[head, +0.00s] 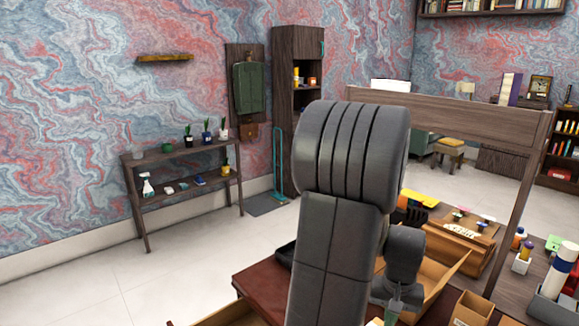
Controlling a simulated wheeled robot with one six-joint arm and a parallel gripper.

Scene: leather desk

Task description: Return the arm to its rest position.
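My arm rises through the middle of the head view and hides much of the desk behind it. Its thick upper joint is near the centre, and a smaller wrist part shows to the right. My gripper (394,302) is mostly hidden below that wrist, near the lower edge of the view. I cannot tell whether its fingers are open or shut, or whether they hold anything. The dark red leather desk top (262,288) shows to the left of the arm.
An open cardboard box (442,274) is right of the wrist. A small box (472,308), bottles (523,255) and a dark-capped cylinder (560,272) stand farther right. A wooden frame (450,112) rises behind. A plant shelf (185,152) stands left, with clear floor before it.

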